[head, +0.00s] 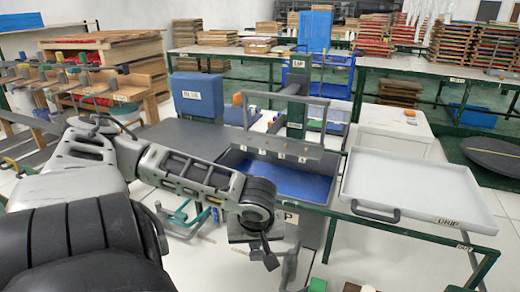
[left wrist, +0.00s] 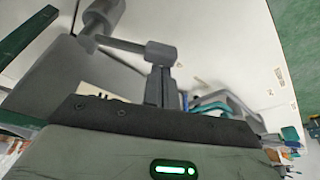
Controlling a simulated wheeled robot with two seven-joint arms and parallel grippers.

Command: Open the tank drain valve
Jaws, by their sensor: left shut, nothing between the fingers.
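The tank (head: 318,160) is a grey dip tank with a blue inside, set in the green table frame. My left arm crosses in front of it. My left gripper (head: 269,258) is shut and empty, pointing down below the tank's front left edge. In the left wrist view the gripper's dark fingers (left wrist: 160,90) stand close to a grey bar with a cylinder (left wrist: 105,14) at its far end, which looks like the drain valve's handle. I cannot tell whether they touch, or which way the valve is turned. My right gripper is not in view.
A white drip tray (head: 425,187) stands right of the tank. A blue box (head: 197,96) stands behind on the left. A rack with clamps (head: 75,80) is at the far left. A teal-handled item (head: 182,213) is near my forearm. White floor shows below.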

